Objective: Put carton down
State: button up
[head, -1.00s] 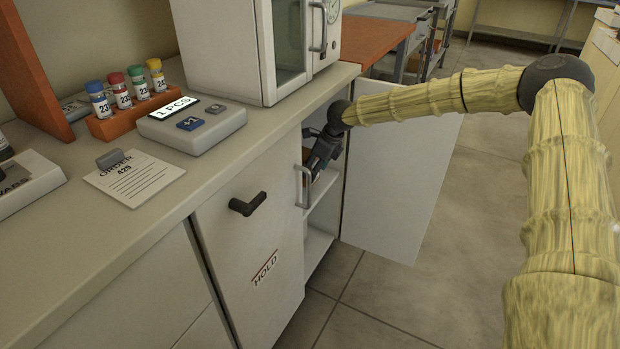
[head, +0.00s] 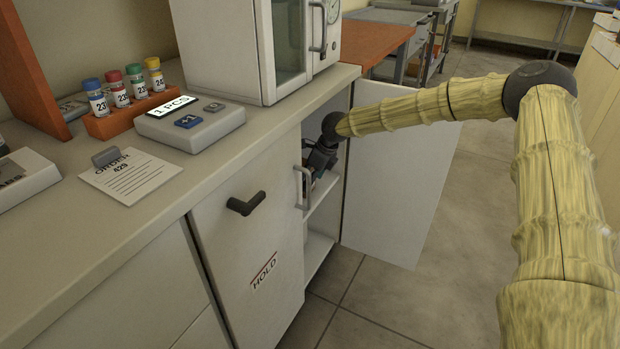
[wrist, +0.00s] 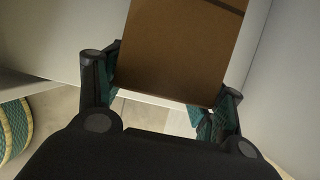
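The brown carton (wrist: 180,50) fills the upper middle of the wrist view. My gripper (wrist: 165,95) has one finger on each side of it, and both appear to press on its sides. In the head view my gripper (head: 318,160) reaches into the open cabinet (head: 322,215) below the counter, above its middle shelf. The cabinet door and its handle partly hide my gripper there, and the carton can hardly be made out. I cannot tell whether the carton's underside touches the shelf.
The open white door (head: 395,190) stands to the right of the opening. A closed door with a HOLD label (head: 264,272) is on the left. An incubator (head: 225,50), a rack of capped vials (head: 125,118) and a counter device (head: 190,125) stand on the counter.

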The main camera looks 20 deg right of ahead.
jog(key=shift+o, duration=0.6)
jog(key=shift+s+d+r, duration=0.1)
jog(key=shift+r, duration=0.3)
jog(key=s+d+r+p, duration=0.4)
jog(key=s+d, duration=0.4)
jog(key=s, duration=0.3)
jog(key=s+a+f+n+g+h, duration=0.1)
jog(key=s+a+f+n+h, duration=0.1)
jog(key=s+a+f+n, duration=0.65)
jog(key=s+a+f+n+h, duration=0.3)
jog(key=s+a+f+n, duration=0.25)
jog(key=s+f, duration=0.65)
jog(key=s+a+f+n, duration=0.2)
jog(key=s+n, duration=0.2)
jog(key=s, duration=0.4)
jog(key=s+a+f+n+g+y, duration=0.1)
jog(key=s+a+f+n, duration=0.1)
jog(key=s+n, duration=0.3)
jog(key=s+a+f+n+g+y, duration=0.1)
jog(key=s+n, duration=0.4)
jog(key=s, duration=0.6)
jog(key=shift+s+a+f, duration=0.25)
jog(key=shift+a+f, duration=0.45)
jog(key=shift+f, duration=0.15)
